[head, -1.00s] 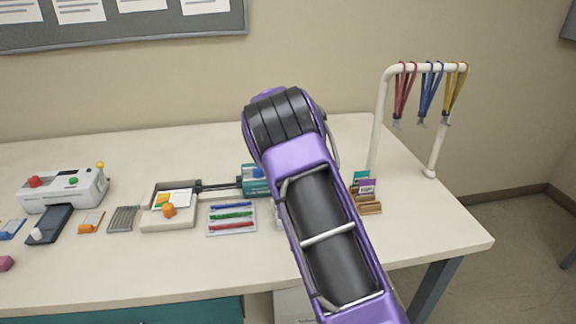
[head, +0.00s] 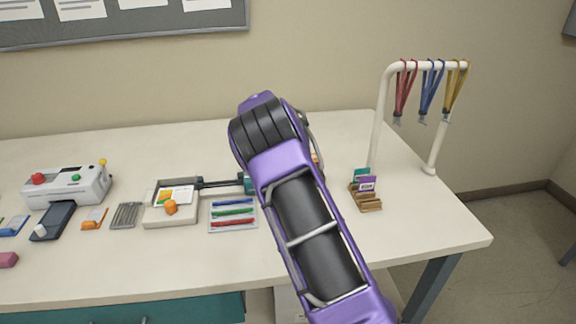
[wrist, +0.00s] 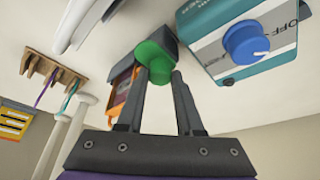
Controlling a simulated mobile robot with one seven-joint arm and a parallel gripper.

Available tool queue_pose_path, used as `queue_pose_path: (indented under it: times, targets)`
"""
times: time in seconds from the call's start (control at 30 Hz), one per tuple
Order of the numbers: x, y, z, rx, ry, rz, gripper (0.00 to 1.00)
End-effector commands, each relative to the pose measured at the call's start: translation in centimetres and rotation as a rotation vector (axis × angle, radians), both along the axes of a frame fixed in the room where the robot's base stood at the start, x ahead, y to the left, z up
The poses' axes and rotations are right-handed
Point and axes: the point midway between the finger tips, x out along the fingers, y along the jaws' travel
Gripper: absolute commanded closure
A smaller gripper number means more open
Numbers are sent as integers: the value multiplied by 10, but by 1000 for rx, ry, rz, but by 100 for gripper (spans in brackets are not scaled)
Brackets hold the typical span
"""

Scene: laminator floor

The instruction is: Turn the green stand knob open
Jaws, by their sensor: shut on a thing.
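The green stand knob (wrist: 152,60) shows in the wrist view, mounted on a dark stand piece (wrist: 160,38). My gripper (wrist: 159,74) has its two dark fingers around the green knob and is shut on it. The knob's exact turn angle cannot be read. In the head view my purple arm hides the knob, its stand and my gripper. Beside the green knob in the wrist view is a teal box (wrist: 215,68) with a blue knob (wrist: 246,42) and a white label reading "OFF".
A wooden card holder (head: 368,203) and a white rack (head: 378,112) with hanging lanyards stand right of my arm. A tray of colored pens (head: 232,229), a card tray (head: 158,218) and a white machine (head: 88,186) lie to the left. The table's front is mostly clear.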

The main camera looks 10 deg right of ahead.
Motion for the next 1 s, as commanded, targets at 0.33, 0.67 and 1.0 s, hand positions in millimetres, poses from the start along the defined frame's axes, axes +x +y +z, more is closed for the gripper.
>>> queue_pose_path:
  times: [0.33, 0.67, 1.0]
  targets:
    - [0, 0, 0, 1, 1, 0, 35]
    - [-2, 3, 8, 1, -1, 1, 35]
    - [-21, 23, 77, 2, -3, 2, 35]
